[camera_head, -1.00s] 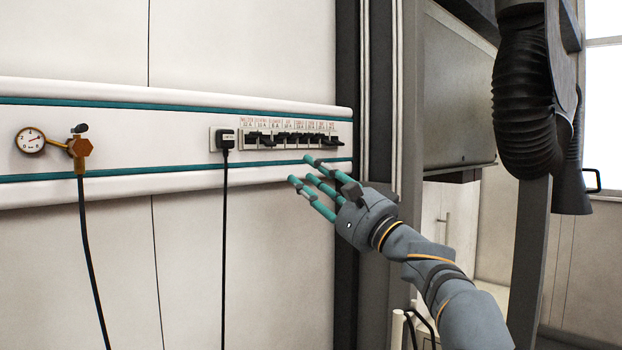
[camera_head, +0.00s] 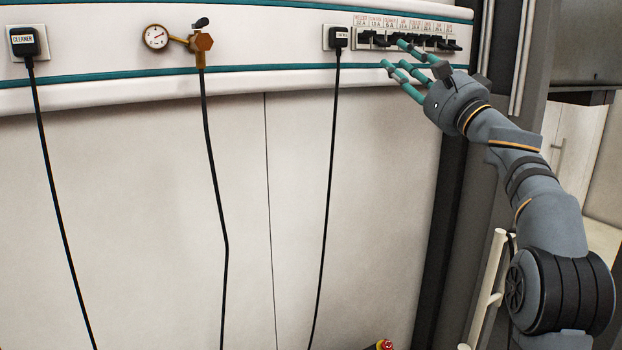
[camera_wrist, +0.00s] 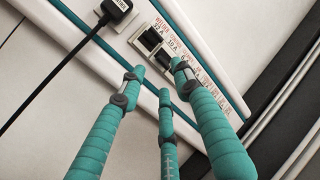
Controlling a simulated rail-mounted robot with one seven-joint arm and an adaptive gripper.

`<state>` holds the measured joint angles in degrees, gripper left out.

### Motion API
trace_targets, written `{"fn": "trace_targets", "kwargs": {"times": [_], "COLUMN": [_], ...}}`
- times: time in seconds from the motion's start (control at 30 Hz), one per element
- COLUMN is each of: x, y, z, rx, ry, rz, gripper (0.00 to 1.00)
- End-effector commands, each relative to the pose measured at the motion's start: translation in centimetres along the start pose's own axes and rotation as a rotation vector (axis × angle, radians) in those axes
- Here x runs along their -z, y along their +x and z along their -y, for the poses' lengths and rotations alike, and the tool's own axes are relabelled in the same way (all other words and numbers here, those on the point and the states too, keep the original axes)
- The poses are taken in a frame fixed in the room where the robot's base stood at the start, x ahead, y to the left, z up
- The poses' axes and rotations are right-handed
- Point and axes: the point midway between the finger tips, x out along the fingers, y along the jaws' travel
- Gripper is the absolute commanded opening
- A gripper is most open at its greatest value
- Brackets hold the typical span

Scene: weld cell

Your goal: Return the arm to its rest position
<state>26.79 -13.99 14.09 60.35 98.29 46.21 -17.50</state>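My gripper (camera_head: 396,57) has three teal fingers and is at the right end of the wall rail, in front of and just below a row of black breaker switches (camera_head: 380,40). The fingers are spread apart with nothing between them. In the wrist view my gripper (camera_wrist: 158,80) points toward the switches (camera_wrist: 152,40), its fingertips overlapping the rail's lower part. I cannot tell whether a fingertip touches the panel. My arm reaches up from the lower right, bent and extended forward.
The white rail (camera_head: 270,60) also carries a cleaner plug (camera_head: 24,42), a gauge (camera_head: 156,37) with a brass valve (camera_head: 201,42), and another black plug (camera_head: 338,38). Their cables hang down the wall. White pipes (camera_head: 488,285) stand beside my arm. A red knob (camera_head: 384,344) shows at the bottom edge.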

Motion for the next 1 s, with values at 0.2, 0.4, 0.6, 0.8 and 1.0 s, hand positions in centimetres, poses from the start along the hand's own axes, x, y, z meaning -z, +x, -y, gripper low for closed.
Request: {"fn": "trace_targets", "kwargs": {"times": [0.2,0.4,0.6,0.8,1.0], "x": [-0.1,0.0,0.0,0.0,0.0], "y": [2.4,3.8,4.5,4.7,4.7], "z": [0.0,0.0,0.0,0.0,0.0], "rx": [0.001,0.000,0.000,0.000,0.000], "ry": [0.000,-0.001,0.000,0.000,0.000], "rz": [0.003,0.004,0.002,0.000,0.000], "gripper": [0.33,0.33,0.33,0.33,0.33]}}
